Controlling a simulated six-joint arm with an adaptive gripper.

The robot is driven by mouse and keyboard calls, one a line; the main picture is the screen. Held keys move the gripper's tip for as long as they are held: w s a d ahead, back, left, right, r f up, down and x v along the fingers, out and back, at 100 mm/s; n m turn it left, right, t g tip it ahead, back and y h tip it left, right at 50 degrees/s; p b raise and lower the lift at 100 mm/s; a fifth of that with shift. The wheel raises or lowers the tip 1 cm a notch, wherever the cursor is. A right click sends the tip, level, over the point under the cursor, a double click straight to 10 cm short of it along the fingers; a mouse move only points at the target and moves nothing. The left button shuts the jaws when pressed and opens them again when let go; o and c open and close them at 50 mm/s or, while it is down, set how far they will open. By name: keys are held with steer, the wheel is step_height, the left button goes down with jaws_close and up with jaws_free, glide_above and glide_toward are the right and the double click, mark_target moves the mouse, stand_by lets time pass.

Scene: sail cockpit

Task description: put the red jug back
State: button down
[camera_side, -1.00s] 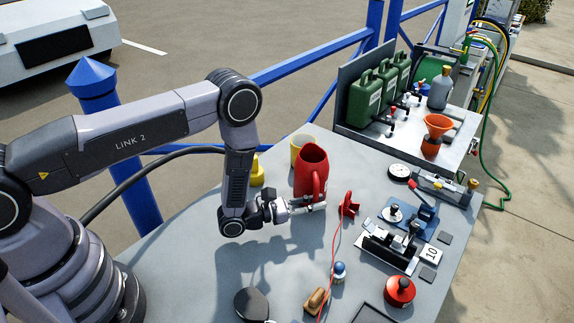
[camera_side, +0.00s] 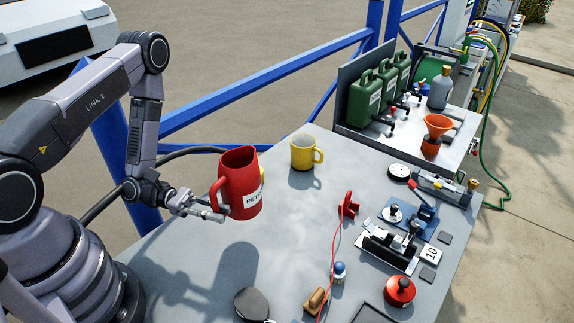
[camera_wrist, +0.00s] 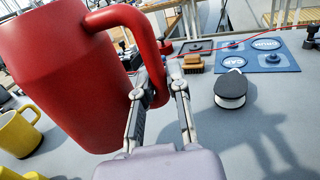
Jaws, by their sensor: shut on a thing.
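The red jug (camera_side: 238,183) is upright in my gripper, above the left part of the grey table. My gripper (camera_side: 221,213) is shut on the jug's handle at the jug's left side. In the wrist view the jug (camera_wrist: 80,75) fills the left side. There my gripper (camera_wrist: 172,80) has its fingers at the lower end of the handle. The shadow on the table lies apart from the jug, so it seems lifted clear.
A yellow mug (camera_side: 302,154) stands behind and right of the jug. A red part with a red cord (camera_side: 348,205), a dark round item (camera_side: 252,304) and a red canister (camera_side: 399,291) lie further right and in front. In the wrist view a blue marked mat (camera_wrist: 262,54) lies beyond.

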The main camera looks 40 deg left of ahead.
mark_target(248, 215)
steer(key=s+r+m+g, duration=0.2)
steer(key=s+r, duration=0.3)
steer(key=s, duration=0.1)
steer(key=shift+g+h, duration=0.3)
steer(key=shift+g, duration=0.1)
steer(key=w+d+f, duration=0.1)
steer(key=w+f, duration=0.2)
steer(key=w, duration=0.1)
steer(key=w+d+f, duration=0.1)
steer(key=w+f, duration=0.2)
steer(key=w, duration=0.1)
steer(key=w+d+f, duration=0.1)
steer(key=w+f, duration=0.2)
steer(key=shift+w+d, duration=0.35)
steer(key=shift+w, duration=0.05)
steer(key=shift+w+f, duration=0.2)
steer(key=shift+w+d+f, duration=0.1)
steer(key=shift+w+f, duration=0.05)
steer(key=shift+f, duration=0.8)
steer(key=shift+w+d+f, duration=0.1)
steer(key=shift+f, duration=0.8)
steer(key=shift+f, duration=0.1)
steer(key=c, duration=1.1)
jaws_free()
